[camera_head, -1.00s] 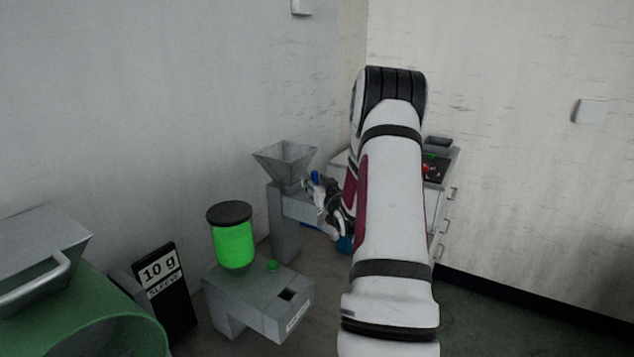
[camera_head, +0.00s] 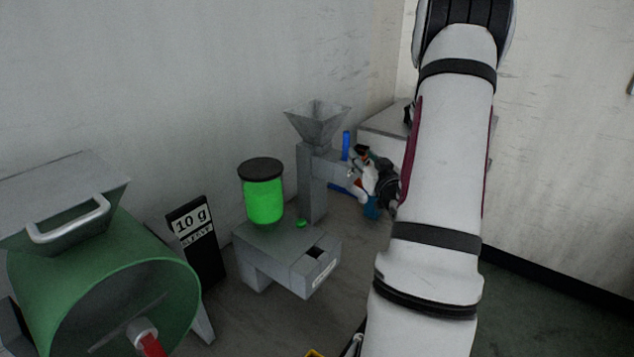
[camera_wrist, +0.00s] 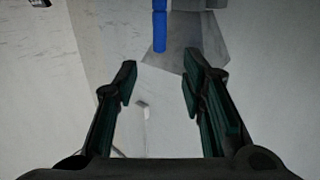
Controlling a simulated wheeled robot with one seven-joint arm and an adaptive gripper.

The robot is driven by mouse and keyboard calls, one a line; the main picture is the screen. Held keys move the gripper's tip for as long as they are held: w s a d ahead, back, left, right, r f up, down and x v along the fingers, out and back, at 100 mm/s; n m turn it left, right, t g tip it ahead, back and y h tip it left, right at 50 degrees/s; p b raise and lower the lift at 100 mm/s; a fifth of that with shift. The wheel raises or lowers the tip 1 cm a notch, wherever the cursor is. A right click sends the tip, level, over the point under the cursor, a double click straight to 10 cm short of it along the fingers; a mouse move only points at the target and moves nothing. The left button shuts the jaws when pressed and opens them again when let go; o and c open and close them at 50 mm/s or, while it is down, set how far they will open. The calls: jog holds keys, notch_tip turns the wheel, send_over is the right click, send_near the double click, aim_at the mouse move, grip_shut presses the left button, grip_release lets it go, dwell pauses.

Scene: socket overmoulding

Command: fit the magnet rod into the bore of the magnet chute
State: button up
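The magnet rod, a blue rod (camera_head: 346,145), stands upright at the outer end of the grey block of the magnet chute (camera_head: 312,175), below its funnel. Its lower end is hard to see, so I cannot tell how deep it sits in the bore. In the wrist view the blue rod (camera_wrist: 160,28) lies beyond my fingertips, one end showing and the other cut off by the top edge; the grey chute (camera_wrist: 185,58) is behind it. My gripper (camera_wrist: 160,74) is open and empty, apart from the rod. In the head view my gripper (camera_head: 360,162) is just right of the chute.
A grey dispenser (camera_head: 290,262) with a green-filled jar (camera_head: 263,195) stands in front of the chute. A black "10 g sleeve" sign (camera_head: 196,240) and a green drum machine (camera_head: 100,290) are left. A pale cabinet (camera_head: 385,130) stands behind my gripper.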

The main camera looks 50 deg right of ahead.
jog(key=w+a+r+n+g+y, duration=0.1)
jog(key=w+a+r, duration=0.2)
jog(key=a, duration=0.4)
jog(key=w+a+r+n+g+y, duration=0.1)
jog(key=w+a+r+g+y, duration=0.15)
jog(key=a, duration=0.35)
jog(key=w+a+r+n+g+y, duration=0.1)
jog(key=w+a+r, duration=0.25)
jog(key=a, duration=0.35)
jog(key=s+a+r+n+g+y, duration=0.1)
jog(key=s+a+n+g+y, duration=0.1)
jog(key=s+a, duration=0.8)
jog(key=s+a+r+n+g+y, duration=0.1)
jog(key=s+a+g+y, duration=0.2)
jog(key=s+a, duration=0.8)
jog(key=a, duration=0.5)
jog(key=shift+s+a+r+n, duration=0.2)
jog(key=shift+a+r+n, duration=0.15)
jog(key=shift+a+n, duration=0.05)
jog(key=shift+d+y, duration=0.1)
jog(key=shift+y, duration=0.15)
jog(key=shift+c, duration=0.4)
